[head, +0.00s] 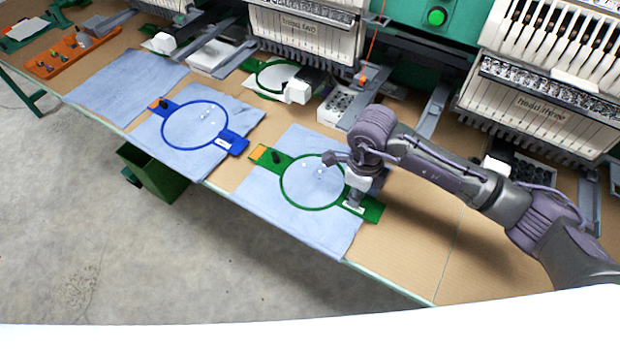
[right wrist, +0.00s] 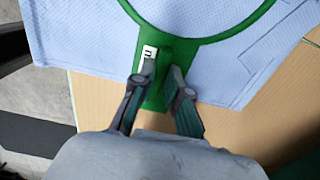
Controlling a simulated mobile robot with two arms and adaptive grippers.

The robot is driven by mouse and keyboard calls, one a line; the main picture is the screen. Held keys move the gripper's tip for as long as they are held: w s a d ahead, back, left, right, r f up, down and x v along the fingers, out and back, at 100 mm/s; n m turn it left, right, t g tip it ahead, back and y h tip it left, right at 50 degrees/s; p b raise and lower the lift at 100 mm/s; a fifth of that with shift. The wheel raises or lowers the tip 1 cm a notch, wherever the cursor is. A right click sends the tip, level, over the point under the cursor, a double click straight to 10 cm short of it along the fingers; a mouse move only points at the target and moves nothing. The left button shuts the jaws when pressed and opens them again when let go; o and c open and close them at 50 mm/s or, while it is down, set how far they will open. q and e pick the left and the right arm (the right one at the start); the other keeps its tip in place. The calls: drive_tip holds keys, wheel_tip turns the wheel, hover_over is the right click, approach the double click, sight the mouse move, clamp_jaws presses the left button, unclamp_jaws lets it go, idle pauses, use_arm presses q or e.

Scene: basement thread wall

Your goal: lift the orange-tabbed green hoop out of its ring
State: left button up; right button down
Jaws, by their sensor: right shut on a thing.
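The green hoop (head: 284,193) with an orange tab (head: 257,153) at its upper left lies on a light blue cloth on the table. A black knob sits on its bracket near the tab. My right gripper (head: 354,198) reaches down onto the hoop's right-hand green bracket, beside a small white label. In the right wrist view my right gripper (right wrist: 163,80) is shut on the hoop's green bracket (right wrist: 157,97), a finger on each side. Part of the bracket is hidden under the gripper in the head view. The ring beneath the hoop cannot be told apart. My left gripper is not in view.
A blue hoop (head: 166,137) with an orange tab lies on another blue cloth to the left. Embroidery machine heads (head: 545,110) line the back of the table. An orange tray (head: 72,52) is far left. Bare table (head: 420,245) lies right of the cloth.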

drive_tip(key=shift+r, duration=0.4)
drive_tip(key=shift+r+p, duration=0.5)
drive_tip(key=shift+r, duration=0.6)
drive_tip(key=shift+r+p, duration=0.1)
drive_tip(key=shift+p, duration=0.2)
drive_tip(key=shift+r+p, duration=1.45)
drive_tip(key=shift+r, duration=1.45)
